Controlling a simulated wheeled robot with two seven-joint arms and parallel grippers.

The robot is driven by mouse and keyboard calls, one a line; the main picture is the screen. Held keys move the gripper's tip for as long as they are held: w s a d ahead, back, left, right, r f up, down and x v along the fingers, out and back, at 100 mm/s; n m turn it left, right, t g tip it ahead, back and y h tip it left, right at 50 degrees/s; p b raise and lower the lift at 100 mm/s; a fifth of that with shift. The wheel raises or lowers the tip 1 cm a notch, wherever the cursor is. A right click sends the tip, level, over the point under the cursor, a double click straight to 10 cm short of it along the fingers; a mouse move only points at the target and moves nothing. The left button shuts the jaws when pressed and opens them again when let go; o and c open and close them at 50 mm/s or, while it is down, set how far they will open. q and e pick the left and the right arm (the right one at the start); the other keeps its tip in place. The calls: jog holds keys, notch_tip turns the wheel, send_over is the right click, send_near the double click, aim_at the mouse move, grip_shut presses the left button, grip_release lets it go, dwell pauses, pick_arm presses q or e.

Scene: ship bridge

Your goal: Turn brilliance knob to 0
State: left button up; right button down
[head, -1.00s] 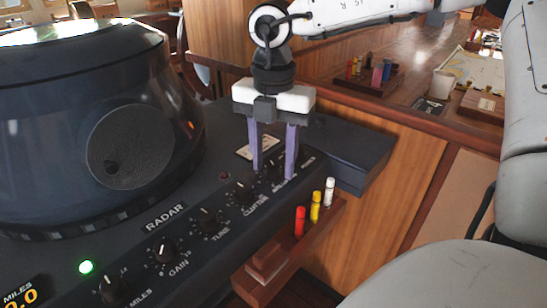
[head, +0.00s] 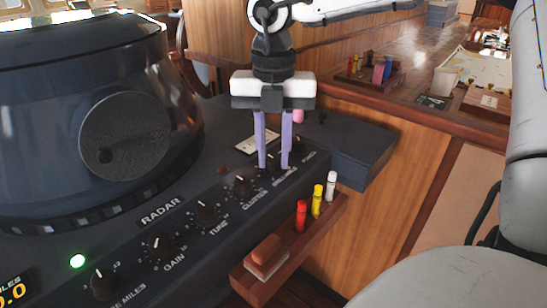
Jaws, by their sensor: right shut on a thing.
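My right gripper (head: 274,166) points down at the radar console (head: 200,255), its two purple fingers shut on the brilliance knob (head: 273,164). The knob is a small dark knob in the slanted row of knobs, mostly hidden between the fingers. Its label beside the fingers is too small and partly covered to read clearly, and I cannot tell where its pointer stands. My left gripper is not in view.
The clutter knob (head: 243,183) is close on the left, with the tune knob (head: 206,211) and gain knob (head: 160,243) farther along. A wooden rack (head: 262,284) with red, yellow and white markers is at the console's front. The radar hood (head: 90,120) rises at left.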

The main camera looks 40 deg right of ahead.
jog(key=n+b, duration=0.1)
jog(key=n, duration=0.2)
jog(key=shift+n, duration=0.4)
jog(key=n, duration=0.3)
jog(key=shift+n+b, duration=0.3)
jog(key=shift+b, duration=0.1)
jog(key=n, duration=0.3)
jog(key=shift+n, duration=0.3)
jog(key=n, duration=0.3)
jog(key=shift+r+n, duration=0.1)
jog(key=shift+n, duration=0.2)
jog(key=n, duration=0.3)
jog(key=shift+n, duration=0.3)
jog(key=n+p, duration=0.1)
jog(key=n, duration=0.2)
jog(key=shift+n, duration=0.3)
jog(key=n, duration=0.6)
jog(key=shift+n+p, duration=0.3)
jog(key=shift+p, duration=0.1)
jog(key=c, duration=2.5)
grip_release()
jog(key=shift+c, duration=0.2)
grip_shut()
